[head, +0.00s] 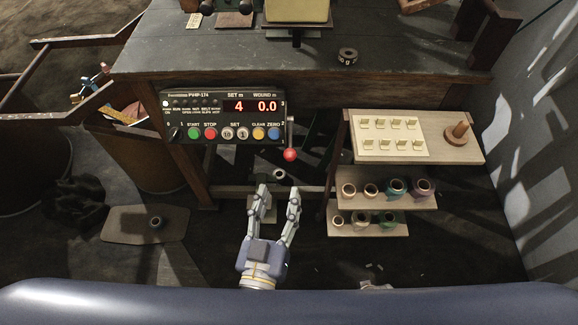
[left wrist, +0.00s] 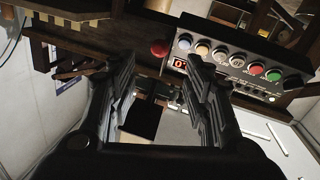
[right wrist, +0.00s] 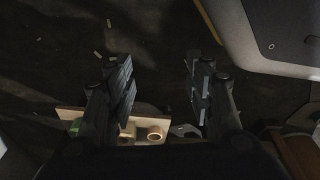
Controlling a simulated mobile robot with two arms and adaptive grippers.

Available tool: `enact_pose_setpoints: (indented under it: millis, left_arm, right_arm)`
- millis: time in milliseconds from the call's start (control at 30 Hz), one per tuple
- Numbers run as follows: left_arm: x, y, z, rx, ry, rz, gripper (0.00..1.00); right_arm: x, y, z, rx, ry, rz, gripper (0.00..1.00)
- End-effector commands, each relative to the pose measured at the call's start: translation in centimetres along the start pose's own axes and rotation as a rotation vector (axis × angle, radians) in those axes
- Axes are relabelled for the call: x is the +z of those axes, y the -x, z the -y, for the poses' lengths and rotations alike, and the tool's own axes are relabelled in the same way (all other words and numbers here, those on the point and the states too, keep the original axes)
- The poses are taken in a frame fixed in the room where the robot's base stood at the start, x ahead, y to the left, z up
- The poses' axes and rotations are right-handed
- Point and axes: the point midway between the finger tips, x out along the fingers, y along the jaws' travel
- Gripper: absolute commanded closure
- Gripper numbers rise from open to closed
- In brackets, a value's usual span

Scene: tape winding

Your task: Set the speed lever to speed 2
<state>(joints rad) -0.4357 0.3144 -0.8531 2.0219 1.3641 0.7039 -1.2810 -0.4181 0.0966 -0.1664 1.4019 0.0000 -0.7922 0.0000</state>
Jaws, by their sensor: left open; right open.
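The black control panel (head: 222,117) hangs on the front of the workbench and shows SET 4 and WOUND 0.0. The speed lever (head: 290,136) is at its right end and hangs down, with a red ball knob (head: 290,154) at the bottom. A 3 is printed near the lever's top. My left gripper (head: 277,188) is open and empty, below the knob and apart from it. In the left wrist view the red knob (left wrist: 160,48) shows beyond and between the open fingertips (left wrist: 160,65). My right gripper (right wrist: 159,70) is open and empty over dark floor.
A wooden rack (head: 463,152) with spools on its lower shelves stands right of the lever. The workbench top (head: 210,50) is above the panel. A bin (head: 150,165) and a flat board (head: 120,224) are at the left. The floor around my left gripper is fairly open.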

Motion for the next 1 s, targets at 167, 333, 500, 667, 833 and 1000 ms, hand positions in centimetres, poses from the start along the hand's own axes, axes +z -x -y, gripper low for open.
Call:
enact_pose_setpoints:
  millis: [167,333,500,667,833,1000]
  left_arm:
    - [-0.3,-2.6,-0.1,0.001,0.001,-0.006,0.54]
    - [-0.2,-6.0,-0.1,0.001,0.0,-0.006,0.54]
    - [-0.1,-8.7,-0.1,0.002,0.0,-0.004,0.54]
    - [-0.1,-10.2,-0.1,0.001,0.0,-0.003,0.54]
    - [-0.1,-10.5,-0.1,0.002,0.0,-0.002,0.54]
    - [-0.1,-10.5,-0.1,0.002,0.0,-0.001,0.54]
  right_arm:
    - [-0.2,0.2,0.0,0.0,0.0,-0.002,0.52]
    - [-0.7,0.6,-0.1,0.001,-0.001,-0.006,0.52]
    - [-1.3,1.1,-0.1,0.002,-0.002,-0.011,0.52]
    - [-1.7,1.5,-0.1,0.002,-0.003,-0.014,0.52]
    - [-2.0,1.7,-0.2,0.003,-0.003,-0.018,0.52]
    - [-1.9,1.6,-0.2,0.003,-0.003,-0.017,0.52]
